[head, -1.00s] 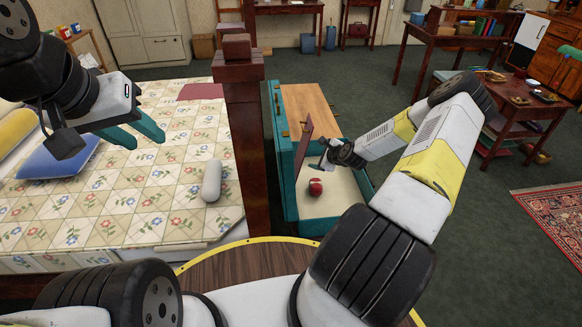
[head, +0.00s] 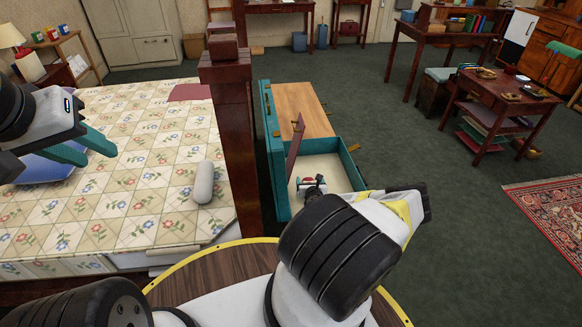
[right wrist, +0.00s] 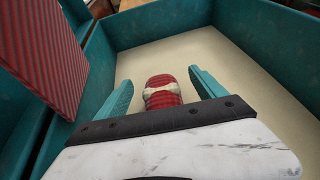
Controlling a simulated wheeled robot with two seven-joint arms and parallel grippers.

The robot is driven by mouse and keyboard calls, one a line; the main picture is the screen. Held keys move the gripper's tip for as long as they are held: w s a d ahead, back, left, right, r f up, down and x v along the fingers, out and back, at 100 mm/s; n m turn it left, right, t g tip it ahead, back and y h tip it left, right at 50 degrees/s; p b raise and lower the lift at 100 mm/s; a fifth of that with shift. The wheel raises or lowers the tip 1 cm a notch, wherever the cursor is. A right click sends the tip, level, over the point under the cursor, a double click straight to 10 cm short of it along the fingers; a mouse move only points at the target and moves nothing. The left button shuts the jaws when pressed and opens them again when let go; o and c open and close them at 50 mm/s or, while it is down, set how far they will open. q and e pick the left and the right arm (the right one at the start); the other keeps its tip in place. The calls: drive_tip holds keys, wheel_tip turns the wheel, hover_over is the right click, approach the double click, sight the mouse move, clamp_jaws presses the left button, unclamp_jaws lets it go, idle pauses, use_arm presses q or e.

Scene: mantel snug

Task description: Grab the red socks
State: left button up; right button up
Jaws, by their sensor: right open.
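The red socks (right wrist: 161,92) are a rolled bundle with a pale band. They lie on the cream floor of a teal chest (right wrist: 215,50), between the spread teal fingers of my right gripper (right wrist: 162,92) in the right wrist view. The fingers are open and apart from the socks. In the head view the socks (head: 308,180) show only as a small red patch, mostly hidden by my right gripper (head: 311,187), inside the chest (head: 345,160). My left gripper (head: 88,147) is above the bed at the left, its two teal fingers spread and empty.
A reddish divider panel (head: 295,145) stands tilted in the chest beside the right gripper; it also shows at the left of the right wrist view (right wrist: 40,45). A wooden board (head: 300,105) covers the chest's far part. A dark bedpost (head: 232,150) stands left of the chest.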

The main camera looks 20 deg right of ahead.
sight(308, 177)
drive_tip(key=x, duration=0.5)
drive_tip(key=shift+a, duration=0.1)
drive_tip(key=c, duration=1.4)
drive_tip(key=shift+c, duration=0.3)
drive_tip(key=shift+r, duration=0.1)
